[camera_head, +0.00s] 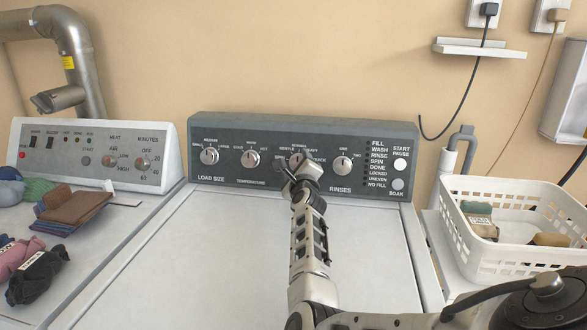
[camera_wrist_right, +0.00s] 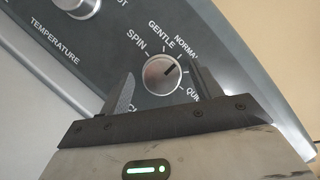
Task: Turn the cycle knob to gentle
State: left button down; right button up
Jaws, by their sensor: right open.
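In the head view the cycle knob (camera_head: 296,158) is partly hidden by my right gripper (camera_head: 288,172). In the right wrist view my right gripper (camera_wrist_right: 161,84) is open, with one finger on each side of the knob. I cannot tell whether either finger touches it. My left gripper is not in view.
The load size knob (camera_head: 209,156), temperature knob (camera_head: 250,159) and rinses knob (camera_head: 342,165) share the panel. The washer lid (camera_head: 235,250) is bare. A white basket (camera_head: 490,260) stands at right. A dryer (camera_head: 100,140) with folded cloths (camera_head: 75,207) stands at left.

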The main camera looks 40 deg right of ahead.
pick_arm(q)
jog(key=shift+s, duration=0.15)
pick_arm(e)
jog(key=c, duration=1)
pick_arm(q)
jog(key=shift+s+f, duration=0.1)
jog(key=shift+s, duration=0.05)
pick_arm(e)
jog(key=shift+r, duration=0.1)
